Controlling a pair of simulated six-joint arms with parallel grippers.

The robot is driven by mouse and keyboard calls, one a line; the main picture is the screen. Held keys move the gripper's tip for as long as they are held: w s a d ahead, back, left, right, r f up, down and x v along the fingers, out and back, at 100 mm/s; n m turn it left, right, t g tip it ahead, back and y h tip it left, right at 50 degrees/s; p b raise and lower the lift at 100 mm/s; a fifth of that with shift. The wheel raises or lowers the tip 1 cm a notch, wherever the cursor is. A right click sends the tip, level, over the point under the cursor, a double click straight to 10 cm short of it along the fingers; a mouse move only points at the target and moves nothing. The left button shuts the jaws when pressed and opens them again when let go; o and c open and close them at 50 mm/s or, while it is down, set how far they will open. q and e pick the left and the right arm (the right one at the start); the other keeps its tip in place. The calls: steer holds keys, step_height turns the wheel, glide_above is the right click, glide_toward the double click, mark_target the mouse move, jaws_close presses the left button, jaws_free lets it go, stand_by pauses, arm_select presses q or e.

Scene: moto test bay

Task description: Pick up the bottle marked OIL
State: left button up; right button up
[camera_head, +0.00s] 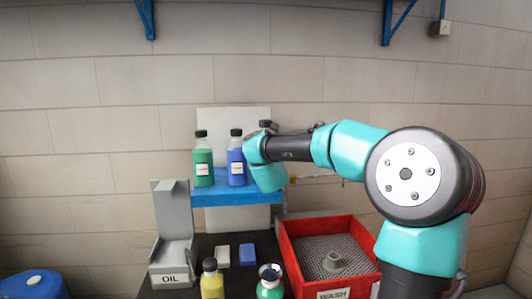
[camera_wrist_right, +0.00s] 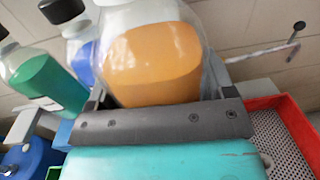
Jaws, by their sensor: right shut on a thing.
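My right gripper (camera_head: 268,163) is at the blue shelf, at its right end. In the right wrist view the right gripper (camera_wrist_right: 155,90) is shut on a clear bottle of orange liquid (camera_wrist_right: 155,62), one finger on each side. In the head view my gripper hides most of this bottle, with a dark cap (camera_head: 265,124) showing above. No OIL label is readable on it. A green bottle (camera_head: 203,168) and a blue bottle (camera_head: 237,165) stand upright to its left; their labels are too small to read. A grey holder (camera_head: 172,250) below carries the word OIL. My left gripper is not in view.
The blue shelf (camera_head: 225,200) is above a dark table. On the table are a yellow bottle (camera_head: 212,285), another green bottle (camera_head: 270,290), a pale block (camera_head: 222,256) and a blue block (camera_head: 247,254). A red WASH bin (camera_head: 337,293) stands right, a blue drum (camera_head: 33,285) left.

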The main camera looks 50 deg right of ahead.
steer(key=v, duration=0.8)
steer(key=shift+w+a+r, duration=0.15)
steer(key=shift+a+r, duration=0.1)
steer(key=shift+r, duration=0.2)
